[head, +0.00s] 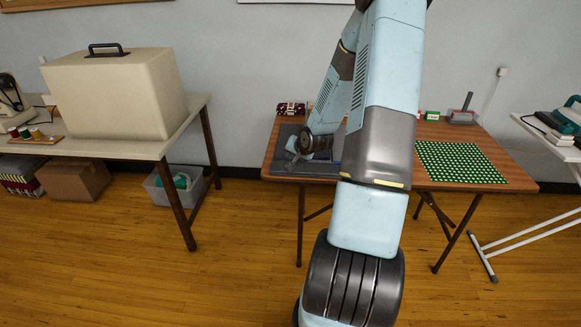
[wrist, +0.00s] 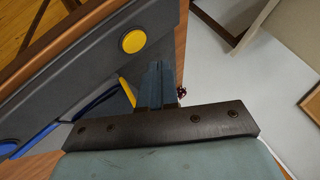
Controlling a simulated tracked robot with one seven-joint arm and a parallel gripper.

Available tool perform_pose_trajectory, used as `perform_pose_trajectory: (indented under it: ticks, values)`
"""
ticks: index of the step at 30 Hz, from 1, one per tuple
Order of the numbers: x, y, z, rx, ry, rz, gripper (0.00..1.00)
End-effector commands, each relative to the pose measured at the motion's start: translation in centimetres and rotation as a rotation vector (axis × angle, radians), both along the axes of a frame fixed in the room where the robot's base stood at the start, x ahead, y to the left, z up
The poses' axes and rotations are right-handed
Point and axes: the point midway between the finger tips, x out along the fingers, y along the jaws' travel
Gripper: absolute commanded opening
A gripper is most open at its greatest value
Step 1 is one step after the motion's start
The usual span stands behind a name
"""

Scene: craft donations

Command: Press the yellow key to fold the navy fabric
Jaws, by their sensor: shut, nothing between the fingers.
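A dark grey folding board (head: 285,166) lies on the left part of the brown table. In the wrist view its dark panel (wrist: 85,55) carries a round yellow key (wrist: 133,41). My gripper (wrist: 157,68) is shut and empty, its fingertips a little to the right of and below the key in that view. I see a gap in the picture between the tips and the key; the height between them is unclear. In the head view my gripper (head: 293,157) is over the board. Blue strips (wrist: 88,110) show at the lower left; I cannot tell whether they are the navy fabric.
A green dotted cloth (head: 460,163) lies on the right of the brown table (head: 430,133). A dark red patterned item (head: 291,108) stands behind the board. A pale table with a big beige case (head: 115,95) is at the left. My arm hides the table's middle.

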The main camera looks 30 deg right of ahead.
Motion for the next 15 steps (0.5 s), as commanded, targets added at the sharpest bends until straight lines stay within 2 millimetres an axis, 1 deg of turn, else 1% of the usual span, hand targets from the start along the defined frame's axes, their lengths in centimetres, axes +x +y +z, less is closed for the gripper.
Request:
perform_pose_trajectory:
  ticks: [10, 15]
  values:
    - [0.0, 0.0, 2.9, -0.001, -0.001, 0.001, 0.00]
    - [0.0, 0.0, 3.4, -0.001, 0.001, 0.001, 0.00]
